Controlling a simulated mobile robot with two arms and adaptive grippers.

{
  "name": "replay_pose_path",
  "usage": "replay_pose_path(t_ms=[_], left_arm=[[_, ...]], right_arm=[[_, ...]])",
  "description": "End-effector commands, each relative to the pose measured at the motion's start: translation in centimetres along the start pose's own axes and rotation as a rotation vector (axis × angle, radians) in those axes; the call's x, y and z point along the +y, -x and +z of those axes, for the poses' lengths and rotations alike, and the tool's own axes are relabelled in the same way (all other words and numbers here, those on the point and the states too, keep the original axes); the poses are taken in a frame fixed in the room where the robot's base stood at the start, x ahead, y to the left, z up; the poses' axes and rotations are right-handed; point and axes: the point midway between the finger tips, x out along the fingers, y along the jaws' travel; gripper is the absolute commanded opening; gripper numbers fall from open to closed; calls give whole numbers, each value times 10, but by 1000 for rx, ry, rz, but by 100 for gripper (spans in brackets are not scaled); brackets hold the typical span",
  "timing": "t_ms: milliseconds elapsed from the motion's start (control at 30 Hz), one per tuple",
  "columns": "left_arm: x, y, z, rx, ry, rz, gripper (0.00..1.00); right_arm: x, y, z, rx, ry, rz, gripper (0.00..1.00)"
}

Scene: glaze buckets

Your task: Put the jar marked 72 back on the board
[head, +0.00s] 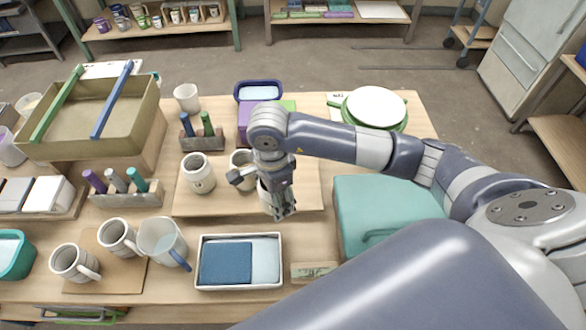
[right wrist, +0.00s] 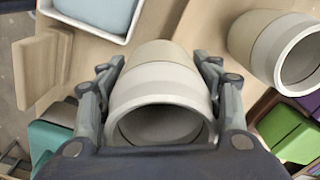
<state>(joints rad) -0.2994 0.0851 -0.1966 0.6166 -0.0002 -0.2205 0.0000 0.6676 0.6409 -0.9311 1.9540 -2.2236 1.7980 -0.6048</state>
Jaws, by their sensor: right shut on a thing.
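My right gripper (head: 282,207) is shut on a pale stoneware jar (right wrist: 160,88), whose open mouth faces the camera in the right wrist view. The right gripper's fingers (right wrist: 158,75) lie on both sides of the jar wall. In the head view the held jar (head: 263,193) is mostly hidden behind the gripper, over the right part of the wooden board (head: 220,207). I cannot tell whether it touches the board. Another jar (head: 242,161) stands close behind it and a marked jar (head: 198,176) stands to the left. I cannot read any number. My left gripper is not in view.
A white tray with blue cloths (head: 240,262) and a small wooden sign (head: 314,271) lie in front of the board. A teal case (head: 385,205) is to the right. A clear jug (head: 160,240) and two mugs (head: 75,262) stand front left. A pen holder (head: 200,143) stands behind.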

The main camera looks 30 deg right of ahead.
Motion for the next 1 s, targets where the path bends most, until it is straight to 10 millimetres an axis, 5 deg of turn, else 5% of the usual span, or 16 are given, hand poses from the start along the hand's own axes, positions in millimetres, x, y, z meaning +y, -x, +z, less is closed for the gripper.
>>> replay_pose_path(t_ms=[200, 400, 1000], left_arm=[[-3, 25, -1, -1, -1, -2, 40], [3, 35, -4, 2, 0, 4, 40], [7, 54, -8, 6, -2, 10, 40]], right_arm=[[-37, -1, -47, 0, -6, 2, 25], [-59, -6, -74, -2, -2, 0, 25], [-64, -45, -81, -1, 2, -1, 25]])
